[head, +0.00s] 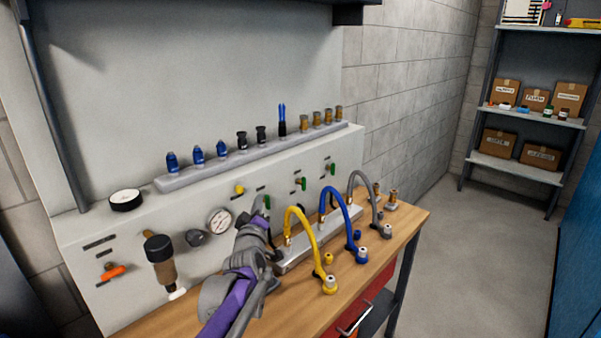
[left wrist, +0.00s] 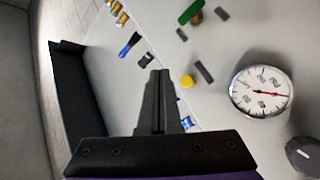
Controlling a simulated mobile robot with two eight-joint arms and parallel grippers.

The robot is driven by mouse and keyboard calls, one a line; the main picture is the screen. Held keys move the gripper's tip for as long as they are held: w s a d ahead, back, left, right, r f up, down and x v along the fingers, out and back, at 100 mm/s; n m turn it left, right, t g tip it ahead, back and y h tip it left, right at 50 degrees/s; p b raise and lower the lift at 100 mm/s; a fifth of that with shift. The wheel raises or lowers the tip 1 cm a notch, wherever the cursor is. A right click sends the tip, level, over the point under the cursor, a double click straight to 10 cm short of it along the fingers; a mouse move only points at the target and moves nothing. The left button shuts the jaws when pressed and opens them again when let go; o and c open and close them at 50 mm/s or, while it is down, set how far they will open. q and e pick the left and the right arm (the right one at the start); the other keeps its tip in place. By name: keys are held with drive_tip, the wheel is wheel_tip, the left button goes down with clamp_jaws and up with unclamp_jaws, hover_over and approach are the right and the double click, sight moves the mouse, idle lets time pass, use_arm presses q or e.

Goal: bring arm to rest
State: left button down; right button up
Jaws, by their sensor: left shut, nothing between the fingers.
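My left arm, purple and grey, comes in from the bottom of the head view. My left gripper (head: 262,207) is in front of the panel, just right of the round pressure gauge (head: 220,221). In the left wrist view its two dark fingers (left wrist: 158,100) are together and hold nothing. The gauge also shows there at the right (left wrist: 261,92), apart from the fingers. My right gripper is in neither view.
A wooden bench (head: 270,311) carries a grey bar with yellow (head: 314,243), blue (head: 345,217) and grey hoses (head: 371,192) close right of the gripper. A ledge (head: 230,167) holds several fittings. Shelves (head: 514,168) with boxes stand at right; the floor (head: 470,260) is clear.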

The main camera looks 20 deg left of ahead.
use_arm(q)
drive_tip(key=s+d+f+m+g+h+p, duration=0.1)
drive_tip(key=s+d+f+m+g+h, duration=0.2)
drive_tip(key=s+d, duration=0.4)
drive_tip(key=s+d+f+m+g+h+p, duration=0.2)
drive_tip(key=s+d+f+m+h, duration=0.15)
drive_tip(key=s+d+m, duration=0.35)
drive_tip(key=s+d+f+m+g, duration=0.1)
drive_tip(key=s+f+g, duration=0.1)
drive_tip(key=s+f, duration=0.2)
drive_tip(key=s+d+f+m+g+p, duration=0.1)
drive_tip(key=s+f, duration=0.4)
drive_tip(key=s, duration=0.6)
drive_tip(key=s+d+f+m+g, duration=0.2)
drive_tip(key=s+d+f+g, duration=0.1)
drive_tip(key=s, duration=0.4)
drive_tip(key=shift+s+d+f+g, duration=0.25)
drive_tip(key=shift+f+g, duration=0.25)
drive_tip(key=shift+f, duration=0.3)
drive_tip(key=shift+h, duration=0.25)
